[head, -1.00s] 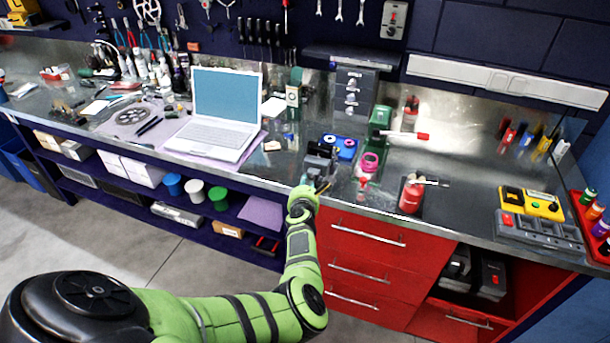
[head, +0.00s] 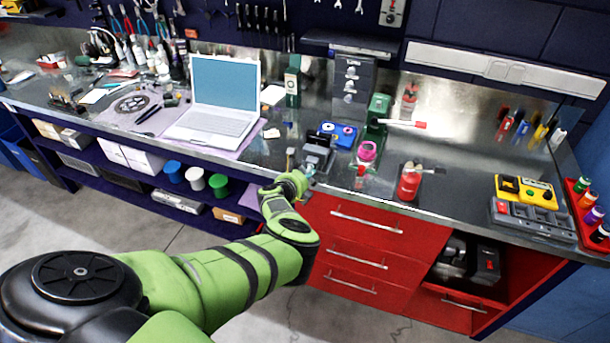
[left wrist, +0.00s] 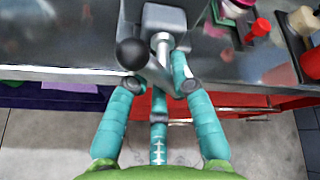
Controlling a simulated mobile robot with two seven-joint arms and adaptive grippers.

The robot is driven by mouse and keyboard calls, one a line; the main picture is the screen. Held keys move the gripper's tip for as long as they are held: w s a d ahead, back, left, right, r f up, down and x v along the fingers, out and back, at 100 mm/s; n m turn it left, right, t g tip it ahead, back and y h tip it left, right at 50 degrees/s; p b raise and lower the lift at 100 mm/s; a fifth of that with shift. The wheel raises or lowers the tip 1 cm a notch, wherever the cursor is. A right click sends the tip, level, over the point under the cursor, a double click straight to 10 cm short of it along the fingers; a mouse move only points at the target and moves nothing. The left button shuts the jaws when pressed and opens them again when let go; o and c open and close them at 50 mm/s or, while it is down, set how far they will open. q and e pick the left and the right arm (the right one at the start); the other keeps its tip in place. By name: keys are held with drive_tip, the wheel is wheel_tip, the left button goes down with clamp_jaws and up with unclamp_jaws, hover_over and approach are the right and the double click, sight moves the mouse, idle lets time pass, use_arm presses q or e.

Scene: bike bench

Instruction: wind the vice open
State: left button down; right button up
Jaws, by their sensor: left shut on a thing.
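The grey bench vice (head: 317,152) sits at the bench's front edge, above the red drawers. In the left wrist view, the vice body (left wrist: 164,19) is at the top, with its bright screw (left wrist: 162,45) coming toward me. The vice handle (left wrist: 155,68) lies slanted across the screw, with a dark ball knob (left wrist: 132,54) at its upper left end. My left gripper (left wrist: 158,76) has its teal fingers on both sides of the handle and is shut on it. In the head view, the left gripper (head: 298,180) is just in front of the vice, partly hidden by its own wrist. My right gripper is not seen.
A laptop (head: 215,110) stands left of the vice. The red drawers (head: 365,240) lie below the bench edge, close to my arm.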

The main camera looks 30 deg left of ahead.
use_arm(q)
drive_tip(key=n+h, duration=0.1)
drive_tip(key=n+t, duration=0.1)
drive_tip(key=r+n+h, duration=0.1)
drive_tip(key=shift+w+n+t+h, duration=0.3)
drive_tip(key=shift+n, duration=0.1)
idle(0.4)
drive_tip(key=c, duration=1.1)
unclamp_jaws()
drive_tip(key=shift+f, duration=0.1)
drive_tip(key=shift+o, duration=0.2)
drive_tip(key=shift+w+d+f, duration=0.1)
drive_tip(key=shift+w+f, duration=0.05)
drive_tip(key=shift+f, duration=0.1)
